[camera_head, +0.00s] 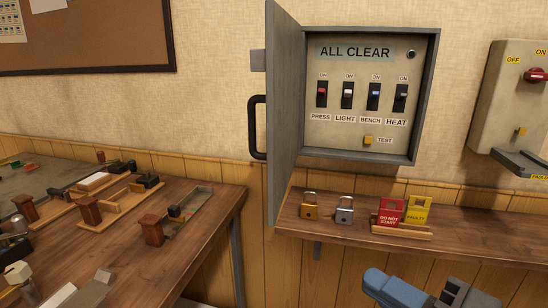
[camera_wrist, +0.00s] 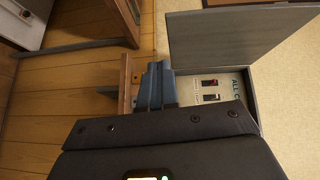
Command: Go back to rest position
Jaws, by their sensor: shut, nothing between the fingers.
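My gripper (camera_wrist: 158,68) shows in the wrist view with its blue-grey fingers together and nothing seen between them. In the head view, a blue part of my gripper (camera_head: 392,288) shows at the bottom edge, in front of and below the wall shelf. The grey electrical panel (camera_head: 360,140) is on the wall with its door (camera_head: 284,110) swung open. Its sign reads ALL CLEAR. In the wrist view the panel (camera_wrist: 205,97) is partly hidden behind my gripper.
The shelf (camera_head: 470,245) holds a brass padlock (camera_head: 310,206), a steel padlock (camera_head: 344,210), and red (camera_head: 390,211) and yellow (camera_head: 417,210) tags in a wooden stand. A bench (camera_head: 215,220) with several fixtures is at left. A switch box (camera_head: 505,95) is at right.

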